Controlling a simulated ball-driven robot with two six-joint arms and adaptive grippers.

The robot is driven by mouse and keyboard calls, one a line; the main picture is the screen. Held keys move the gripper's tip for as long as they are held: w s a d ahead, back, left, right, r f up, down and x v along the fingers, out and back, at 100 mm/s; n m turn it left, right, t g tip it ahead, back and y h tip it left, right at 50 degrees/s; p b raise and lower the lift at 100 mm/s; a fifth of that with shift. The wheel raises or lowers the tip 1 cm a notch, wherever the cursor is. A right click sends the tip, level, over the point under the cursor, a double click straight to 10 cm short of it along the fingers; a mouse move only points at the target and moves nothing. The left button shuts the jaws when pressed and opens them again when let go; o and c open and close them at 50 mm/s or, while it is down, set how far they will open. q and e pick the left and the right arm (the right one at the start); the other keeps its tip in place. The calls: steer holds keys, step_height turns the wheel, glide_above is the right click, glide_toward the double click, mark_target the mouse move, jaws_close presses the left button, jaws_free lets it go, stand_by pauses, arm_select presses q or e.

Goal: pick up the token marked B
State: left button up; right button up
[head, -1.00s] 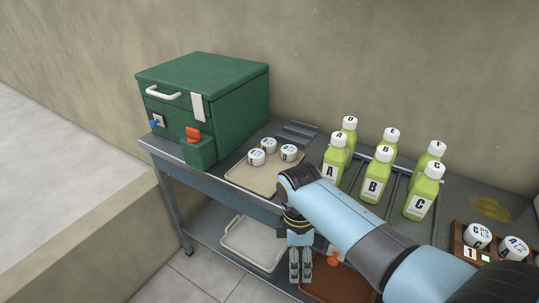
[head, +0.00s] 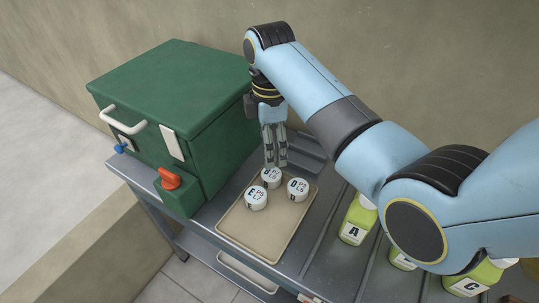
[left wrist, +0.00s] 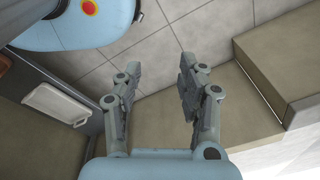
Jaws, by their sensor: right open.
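Three round white tokens sit together on a beige tray (head: 245,232). The rear token (head: 271,178) carries a mark that looks like B, partly covered by my right fingers. The right token (head: 298,189) reads D and the left token (head: 256,199) reads E. My right gripper (head: 276,162) points down at the rear token, its tips at or just above the token's far edge; I cannot tell if they touch. Its jaws are open but look close together from this side. My left gripper (left wrist: 160,70) is open and empty above the floor in the left wrist view.
Green juice bottles (head: 357,221) stand at the right, partly behind my right arm. A wall rises behind the table. The tray's front is clear.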

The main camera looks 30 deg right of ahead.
glide_above(271, 173)
steer(key=f, duration=0.4)
steer(key=shift+s+a+f, duration=0.25)
steer(key=shift+s+a, duration=0.1)
steer(key=shift+w+f, duration=0.1)
steer(key=shift+f, duration=0.2)
steer(key=f, duration=0.3)
steer(key=f+b, duration=0.1)
steer(key=shift+w+d+f, duration=0.15)
steer(key=shift+d+f, duration=0.15)
steer(key=shift+d, duration=0.05)
steer(key=shift+f, duration=0.3)
steer(key=shift+c, duration=1.6)
arm_select(q)
steer(key=shift+s+a+f, duration=0.25)
steer(key=shift+s+f, duration=0.3)
steer(key=shift+s, duration=0.3)
arm_select(e)
steer(key=c, duration=0.9)
